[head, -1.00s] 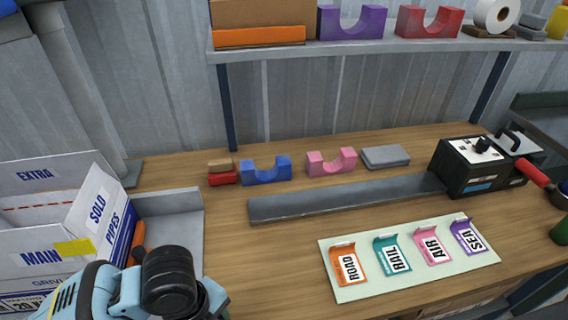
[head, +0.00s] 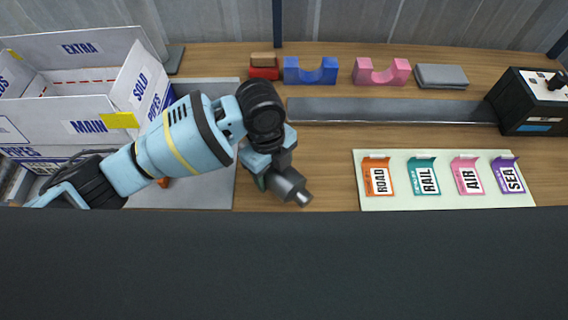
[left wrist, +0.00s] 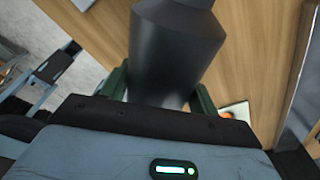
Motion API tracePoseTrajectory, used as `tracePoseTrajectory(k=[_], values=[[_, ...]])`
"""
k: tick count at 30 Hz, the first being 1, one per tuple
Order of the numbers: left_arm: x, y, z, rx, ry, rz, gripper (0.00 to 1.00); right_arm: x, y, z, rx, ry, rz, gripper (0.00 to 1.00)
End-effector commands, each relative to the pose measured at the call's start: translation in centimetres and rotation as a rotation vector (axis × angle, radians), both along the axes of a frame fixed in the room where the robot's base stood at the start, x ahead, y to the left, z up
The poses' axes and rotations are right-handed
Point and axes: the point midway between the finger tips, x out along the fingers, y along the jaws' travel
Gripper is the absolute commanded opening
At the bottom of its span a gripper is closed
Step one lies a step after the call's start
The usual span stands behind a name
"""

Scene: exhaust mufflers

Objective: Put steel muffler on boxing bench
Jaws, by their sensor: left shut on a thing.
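The steel muffler is a dark grey cylinder with a narrower end (head: 289,186). My left gripper (head: 266,180) is shut on it and holds it over the wooden bench (head: 318,165), left of the label sheet. Whether the muffler touches the bench top cannot be told. In the left wrist view the muffler (left wrist: 170,50) sits between the two green fingers, with wood grain behind it. My right gripper is not in view.
A label sheet (head: 400,203) with several coloured tags lies to the right. A grey metal strip (head: 390,110) runs behind, with blue (head: 310,72) and pink (head: 381,73) cradles beyond. White boxes (head: 75,100) stand left. Bare wood lies between muffler and sheet. A dark surface fills the lower picture.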

Motion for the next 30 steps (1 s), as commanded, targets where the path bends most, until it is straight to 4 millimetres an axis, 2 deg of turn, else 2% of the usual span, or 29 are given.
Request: tracePoseTrajectory(k=[6, 18, 24, 30], values=[[2.2, -1.5, -0.2, -0.002, -0.001, -0.001, 0.23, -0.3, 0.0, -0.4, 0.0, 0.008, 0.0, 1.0], [3.2, -2.2, -0.3, -0.002, -0.002, 0.0, 0.23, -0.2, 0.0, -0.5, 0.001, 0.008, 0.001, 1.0], [3.2, -2.1, -3.1, 0.0, 0.0, 0.001, 0.23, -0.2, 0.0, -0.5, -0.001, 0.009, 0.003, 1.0], [3.2, -2.2, -3.7, -0.002, -0.003, -0.002, 0.23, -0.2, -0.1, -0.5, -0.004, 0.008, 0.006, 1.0]])
